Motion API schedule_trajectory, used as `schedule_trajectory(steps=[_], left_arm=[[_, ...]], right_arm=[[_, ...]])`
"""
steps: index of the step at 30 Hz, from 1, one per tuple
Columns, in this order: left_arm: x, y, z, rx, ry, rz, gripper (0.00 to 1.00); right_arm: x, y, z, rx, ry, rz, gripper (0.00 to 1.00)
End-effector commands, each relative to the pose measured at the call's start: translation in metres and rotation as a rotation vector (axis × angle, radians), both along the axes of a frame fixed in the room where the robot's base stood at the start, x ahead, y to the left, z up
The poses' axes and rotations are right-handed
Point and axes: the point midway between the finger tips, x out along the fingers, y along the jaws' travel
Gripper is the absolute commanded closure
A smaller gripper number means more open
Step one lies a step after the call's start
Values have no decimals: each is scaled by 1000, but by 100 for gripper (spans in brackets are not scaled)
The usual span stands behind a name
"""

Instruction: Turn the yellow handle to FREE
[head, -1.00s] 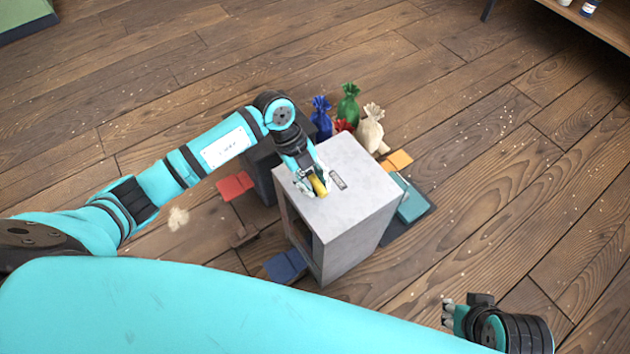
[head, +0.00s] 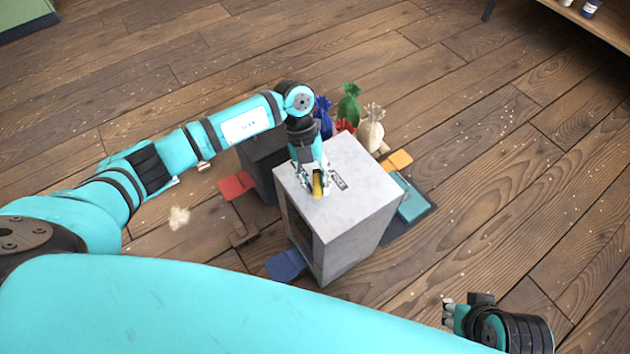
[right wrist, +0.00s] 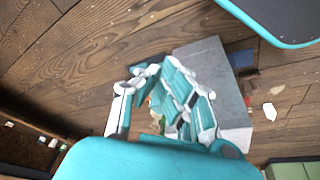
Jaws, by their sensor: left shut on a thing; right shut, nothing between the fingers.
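The yellow handle (head: 317,185) sits on top of a grey box-shaped cabinet (head: 365,205). My left gripper (head: 315,189) is shut on the handle from above and hides part of it. A small dark label plate (head: 338,183) lies on the top just right of the handle; its lettering is too small to read. My right gripper (head: 449,312) is shut and empty at the lower right, well away from the cabinet. It also shows in the right wrist view (right wrist: 148,80), with the grey cabinet behind it.
Blue, green (head: 349,105), red and cream (head: 371,130) sacks stand behind the cabinet. A dark box (head: 262,165) stands at its left. Red (head: 236,186), blue (head: 286,265), orange (head: 399,160) and teal (head: 413,205) pieces lie on the floor around it. The floor at right is clear.

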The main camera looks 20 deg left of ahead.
Motion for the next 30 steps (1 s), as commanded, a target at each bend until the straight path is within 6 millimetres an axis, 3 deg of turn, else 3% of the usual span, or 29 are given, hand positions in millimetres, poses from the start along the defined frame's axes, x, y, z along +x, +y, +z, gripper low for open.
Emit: schedule_trajectory(steps=[11,21,30], left_arm=[[4,-7,3,-13,-12,-360,100],[4,-9,2,-13,-13,-681,100],[3,-10,2,-14,-11,-915,100]], right_arm=[[3,1,-11,4,-15,0,100],[72,23,11,73,-352,28,100],[112,37,40,126,-595,46,100]])
